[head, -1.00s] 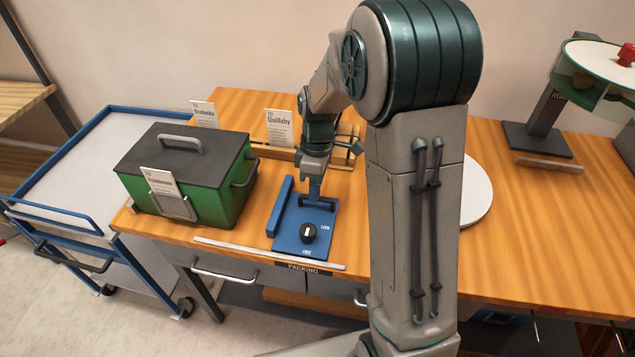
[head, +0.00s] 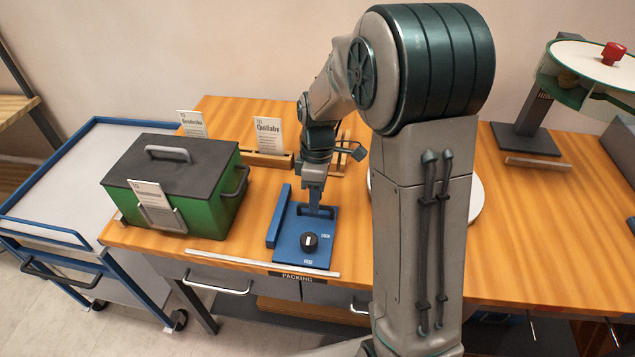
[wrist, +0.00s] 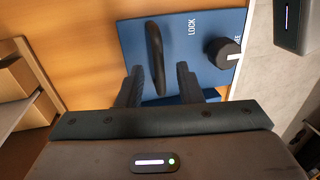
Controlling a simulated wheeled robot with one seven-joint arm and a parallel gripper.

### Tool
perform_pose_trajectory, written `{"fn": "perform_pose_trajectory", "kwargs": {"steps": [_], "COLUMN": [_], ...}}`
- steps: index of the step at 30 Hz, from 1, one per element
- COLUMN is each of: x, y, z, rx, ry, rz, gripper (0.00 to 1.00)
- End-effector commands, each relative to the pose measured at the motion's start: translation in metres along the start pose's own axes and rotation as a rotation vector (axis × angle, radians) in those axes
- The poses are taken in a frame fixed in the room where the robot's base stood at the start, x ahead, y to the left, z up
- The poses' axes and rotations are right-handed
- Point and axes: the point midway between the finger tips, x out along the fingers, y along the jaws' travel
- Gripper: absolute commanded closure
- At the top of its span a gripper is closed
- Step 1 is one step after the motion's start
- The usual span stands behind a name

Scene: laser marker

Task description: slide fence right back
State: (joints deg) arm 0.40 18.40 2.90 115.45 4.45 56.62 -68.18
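The fence is a blue plate (head: 291,258) with a raised blue bar (head: 279,216) along its left side, lying on the wooden bench. It carries a black knob (head: 310,241) beside the LOCK and FREE words, and a black handle (head: 328,212). The knob (wrist: 222,53) also shows in the wrist view; its white mark seems to point towards FREE. My gripper (head: 316,208) is down at the handle. In the wrist view, my gripper (wrist: 159,88) has its fingers apart on either side of the handle (wrist: 155,50), with gaps visible.
A green box (head: 180,190) with a dark lid stands left of the fence. Behind are a wooden holder (head: 262,159) and name cards. A white disc (head: 476,200) is partly hidden behind my arm. A pale strip (head: 262,263) runs along the bench front.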

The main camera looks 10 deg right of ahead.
Motion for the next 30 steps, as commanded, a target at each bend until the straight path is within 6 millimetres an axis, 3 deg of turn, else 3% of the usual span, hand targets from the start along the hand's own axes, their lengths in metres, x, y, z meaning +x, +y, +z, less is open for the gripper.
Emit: {"fn": "perform_pose_trajectory", "kwargs": {"steps": [5, 12, 18, 24, 30], "x": [-0.026, -0.082, -0.118, -0.134, -0.136], "y": [0.001, 0.001, 0.001, 0.000, 0.000], "z": [0.000, 0.001, 0.001, 0.001, 0.001], "rx": [0.000, 0.002, 0.002, 0.002, 0.002], "ry": [0.003, 0.001, 0.000, -0.001, -0.001], "rz": [0.006, 0.005, 0.003, 0.001, 0.000], "gripper": [0.67, 0.67, 0.67, 0.67, 0.67]}}
